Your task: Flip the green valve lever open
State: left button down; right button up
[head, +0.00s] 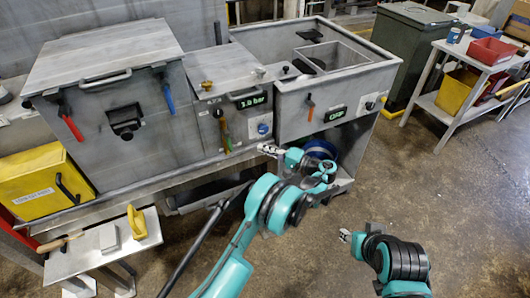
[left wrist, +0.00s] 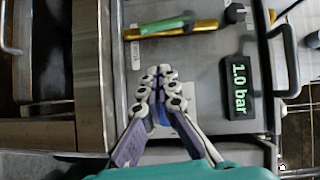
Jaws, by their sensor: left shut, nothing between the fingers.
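The green valve lever (head: 224,128) lies along a brass pipe on the grey front panel, left of centre in the head view. In the left wrist view the green lever (left wrist: 163,26) lies nearly along the brass pipe (left wrist: 203,27), slightly tilted. My left gripper (head: 268,150) is to the right of the lever in the head view, near the panel's lower edge. In the left wrist view its fingers (left wrist: 160,78) are shut and empty, apart from the lever. My right gripper (head: 346,236) is low on the right, far from the panel; its jaw state is unclear.
Red (head: 72,126), blue (head: 168,98) and orange (head: 310,108) handles sit on neighbouring fronts.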

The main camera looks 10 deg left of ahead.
aim_at(228, 141)
pick_arm(q)
jog(key=a+b, duration=0.3)
jog(key=a, duration=0.6)
jog(key=shift+w+a+f, duration=0.25)
jog(key=shift+w+f, duration=0.15)
jog(key=shift+w, duration=0.05)
jog(key=shift+s+a+f+b, duration=0.3)
jog(key=shift+s+a, duration=0.1)
jog(key=shift+a, duration=0.25)
